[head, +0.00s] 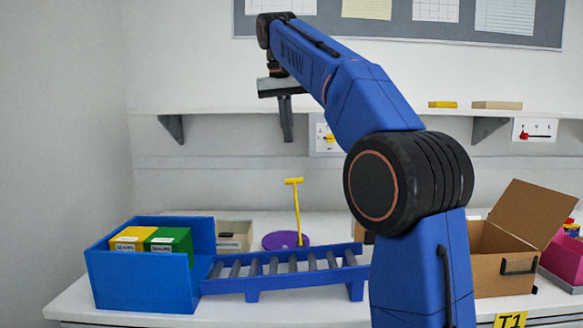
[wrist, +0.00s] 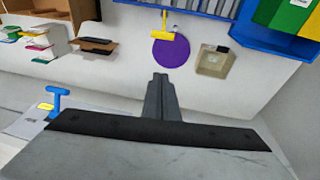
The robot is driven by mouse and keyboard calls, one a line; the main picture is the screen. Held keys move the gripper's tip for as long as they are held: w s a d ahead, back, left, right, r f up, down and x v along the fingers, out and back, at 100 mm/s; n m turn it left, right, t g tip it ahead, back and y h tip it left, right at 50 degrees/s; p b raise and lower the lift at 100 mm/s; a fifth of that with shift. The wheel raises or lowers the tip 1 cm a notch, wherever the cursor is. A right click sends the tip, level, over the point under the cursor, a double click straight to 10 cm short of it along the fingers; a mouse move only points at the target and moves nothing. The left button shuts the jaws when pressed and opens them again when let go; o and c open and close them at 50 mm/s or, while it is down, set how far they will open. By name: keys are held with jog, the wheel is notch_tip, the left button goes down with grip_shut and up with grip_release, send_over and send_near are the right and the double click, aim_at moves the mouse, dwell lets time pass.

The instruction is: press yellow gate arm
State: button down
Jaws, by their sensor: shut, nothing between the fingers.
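A yellow T-shaped arm (head: 297,212) stands upright from a round purple base (head: 273,241) on the bench, behind the roller rack. It also shows in the wrist view (wrist: 163,27), where the purple base (wrist: 171,53) lies beyond my fingertips. My gripper (head: 287,135) is shut and empty, pointing down in front of the wall shelf, high above the yellow arm and apart from it. In the wrist view my shut fingers (wrist: 160,80) touch nothing.
A blue roller rack (head: 252,283) and blue bin (head: 140,287) with yellow and green boxes stand in front. An open cardboard box (head: 500,268) is at right. A wall panel (head: 322,145) with a yellow part is partly hidden by my arm. The shelf (head: 230,137) runs behind.

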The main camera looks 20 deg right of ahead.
notch_tip(320, 180, down, 10)
jog(key=s, duration=0.2)
jog(key=shift+r, duration=0.25)
jog(key=shift+s, duration=0.2)
dwell(0.3)
